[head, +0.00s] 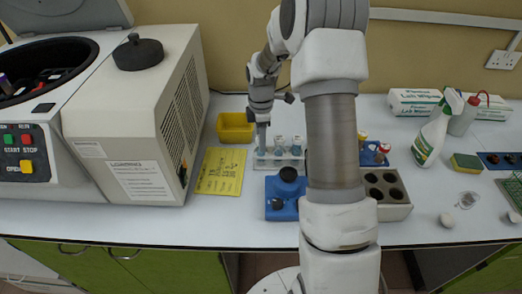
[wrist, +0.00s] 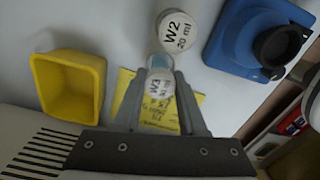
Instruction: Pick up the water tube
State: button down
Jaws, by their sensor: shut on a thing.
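The water tubes have white caps with black labels. My gripper (head: 262,124) points down over the left end of the white tube rack (head: 278,163). In the wrist view my gripper (wrist: 159,76) is shut on the tube marked W3 (wrist: 159,87), with one finger on each side of it. A tube marked W2 (wrist: 175,35) stands just beyond it. In the head view other capped tubes (head: 297,143) stand in the rack to the right of my gripper.
A yellow bin (head: 235,128) and a yellow note (head: 221,171) lie left of the rack. A blue device with a black top (head: 287,191) stands in front. A large beige machine (head: 145,110) is at left. A grey block with round holes (head: 385,190) is right of my arm.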

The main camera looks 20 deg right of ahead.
notch_tip(320, 180, up, 10)
dwell(0.6)
dwell(0.5)
jog(key=s+a+r+m, duration=0.2)
jog(key=a+m, duration=0.8)
jog(key=m, duration=0.9)
jog(key=shift+a+r, duration=0.35)
jog(key=shift+r, duration=0.25)
